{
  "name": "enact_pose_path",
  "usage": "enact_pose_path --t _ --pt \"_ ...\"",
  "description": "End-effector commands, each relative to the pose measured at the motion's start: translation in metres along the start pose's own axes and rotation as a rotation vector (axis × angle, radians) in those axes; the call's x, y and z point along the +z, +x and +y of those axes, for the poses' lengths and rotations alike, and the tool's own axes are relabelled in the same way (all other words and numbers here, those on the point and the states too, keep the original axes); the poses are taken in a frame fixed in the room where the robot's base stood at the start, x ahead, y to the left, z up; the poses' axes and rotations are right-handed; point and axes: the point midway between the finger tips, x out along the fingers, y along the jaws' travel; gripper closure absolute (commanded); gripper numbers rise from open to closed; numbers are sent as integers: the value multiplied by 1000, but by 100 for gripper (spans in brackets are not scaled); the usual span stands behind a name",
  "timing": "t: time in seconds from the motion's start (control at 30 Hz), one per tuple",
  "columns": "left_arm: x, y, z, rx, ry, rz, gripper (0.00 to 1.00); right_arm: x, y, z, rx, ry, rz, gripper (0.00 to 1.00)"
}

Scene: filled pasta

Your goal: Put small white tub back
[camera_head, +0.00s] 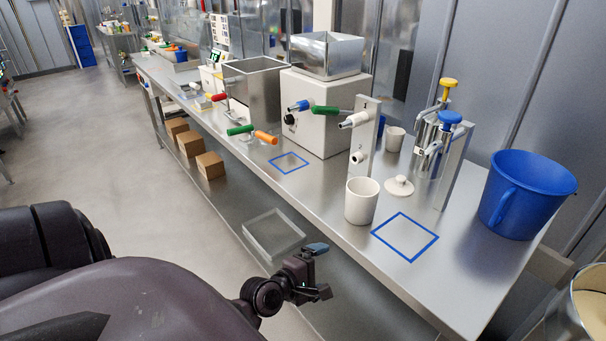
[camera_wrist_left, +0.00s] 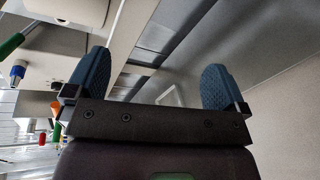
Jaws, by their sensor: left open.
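A white tub (camera_head: 361,203) stands upright and open-topped near the front edge of the steel table, just left of a blue-outlined square (camera_head: 404,237). A smaller-looking white tub (camera_head: 395,139) stands farther back, behind the steel upright. I cannot tell which one the task names. A white knobbed lid (camera_head: 398,186) lies between the front tub and the dispensers. My left gripper (camera_head: 318,270) is open and empty, in front of the table edge and apart from both tubs. Its two blue fingers show spread in the left wrist view (camera_wrist_left: 153,86). My right gripper is not in view.
A large blue bucket (camera_head: 526,194) stands at the right end of the table. Steel dispensers with yellow and blue knobs (camera_head: 437,130) stand behind the lid. A white machine (camera_head: 326,110) with coloured handles is farther left. Another blue square (camera_head: 289,162) is empty.

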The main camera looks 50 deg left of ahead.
Motion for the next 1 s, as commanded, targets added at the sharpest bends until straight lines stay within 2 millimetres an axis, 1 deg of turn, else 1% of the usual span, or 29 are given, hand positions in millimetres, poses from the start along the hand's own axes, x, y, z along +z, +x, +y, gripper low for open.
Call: enact_pose_path --t 0.03,0.17,0.2,0.27,0.3,0.37,0.4,0.5,0.6,0.7,0.8,1.0 --pt "1 -6 -15 -32 149 13 0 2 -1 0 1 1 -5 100" --pt "5 -22 -47 -107 558 26 0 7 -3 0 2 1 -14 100" --pt "7 -27 -57 -131 685 24 0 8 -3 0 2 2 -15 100" --pt "10 -35 -71 -167 873 16 0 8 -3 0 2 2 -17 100" --pt "11 -40 -79 -189 1000 9 0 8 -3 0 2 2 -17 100" --pt "14 -49 -92 -222 1186 -9 0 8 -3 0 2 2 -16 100" --pt "16 -55 -101 -243 1307 -24 0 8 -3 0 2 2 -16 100" --pt "21 -68 -118 -283 1577 -64 0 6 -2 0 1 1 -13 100" --pt "25 -78 -130 -310 1785 -101 0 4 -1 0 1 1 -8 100" --pt "28 -84 -137 -323 1919 -128 0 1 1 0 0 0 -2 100" --pt "29 -87 -140 -329 1982 -142 0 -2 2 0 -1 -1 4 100" --pt "30 -87 -141 -330 1995 -144 0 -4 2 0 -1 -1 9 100"
